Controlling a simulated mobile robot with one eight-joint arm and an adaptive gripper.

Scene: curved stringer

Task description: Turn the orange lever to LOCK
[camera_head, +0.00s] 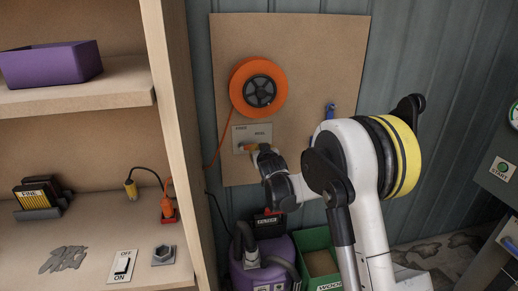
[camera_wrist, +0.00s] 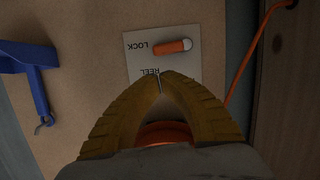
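The orange lever (camera_wrist: 172,46) sits on a pale label plate (camera_wrist: 207,62) on the wall board. In the wrist view the plate's text is upside down. The lever lies nearly level there, with its orange end beside the word LOCK and a white end at right. The word REEL is nearer my gripper (camera_wrist: 160,80). The fingertips meet at the plate's edge in that view, apart from the lever in the picture, with nothing visible between them. In the head view the lever (camera_head: 249,147) is partly hidden by my gripper (camera_head: 259,153). I cannot tell whether they touch.
An orange reel (camera_head: 258,90) hangs above the plate, its cable running down the left. A blue hook (camera_head: 330,111) is on the board to the right. A wooden shelf (camera_head: 178,130) stands close at left. A purple container (camera_head: 268,262) and green bin (camera_head: 316,240) stand below.

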